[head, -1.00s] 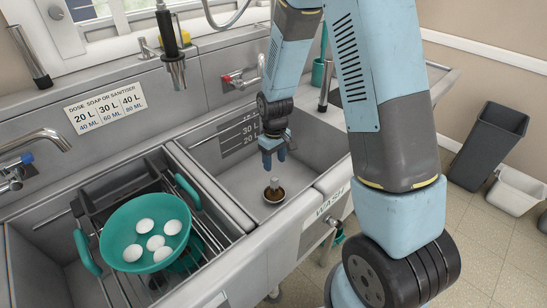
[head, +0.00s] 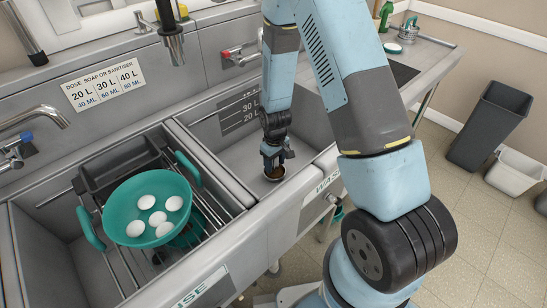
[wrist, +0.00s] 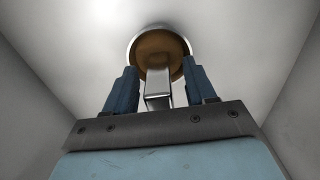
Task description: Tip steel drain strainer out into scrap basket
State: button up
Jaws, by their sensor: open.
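The steel drain strainer (head: 275,173) sits at the bottom of the middle basin, partly hidden by my gripper in the head view. In the wrist view the strainer (wrist: 132,48) shows a bright round rim and brown contents, with its upright steel handle (wrist: 158,88) standing between my fingers. My gripper (head: 274,156) is low in the basin just above the strainer. In the wrist view its blue fingers (wrist: 157,85) are apart on either side of the handle, with gaps visible. I cannot tell for sure which container is the scrap basket.
A green colander (head: 118,207) holding several white round items rests on the rack over the left basin. Steel basin walls (head: 222,150) surround my gripper. A dark grey bin (head: 488,125) and a white bin (head: 514,172) stand on the floor at right. A tap (head: 35,122) is at left.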

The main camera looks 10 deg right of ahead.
jog(key=shift+f, duration=0.25)
jog(key=shift+c, duration=0.2)
grip_shut()
dwell(0.6)
